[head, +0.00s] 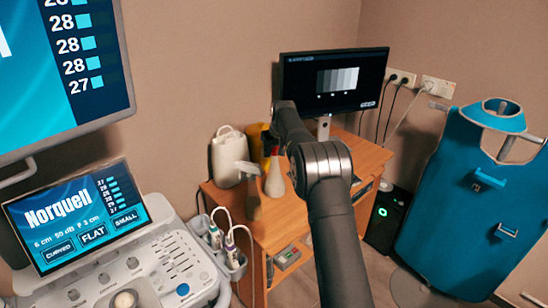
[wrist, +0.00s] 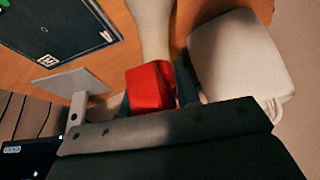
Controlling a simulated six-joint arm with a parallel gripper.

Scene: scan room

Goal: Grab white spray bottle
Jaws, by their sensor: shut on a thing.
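The white spray bottle (head: 274,183) with a red spray head stands on the wooden desk, partly behind my arm in the head view. In the wrist view the red spray head (wrist: 150,88) sits between the two dark fingers of my gripper (wrist: 156,93), which is shut on it. The pale bottle body (wrist: 151,28) extends beyond the head toward the desk. In the head view my fingertips are mostly hidden by the arm. I cannot tell whether the bottle's base touches the desk.
A white container (head: 229,157) stands left of the bottle and close to my gripper. A yellow object (head: 256,143) is behind. The monitor (head: 334,80) rises at the back right. An ultrasound console (head: 135,262) is left.

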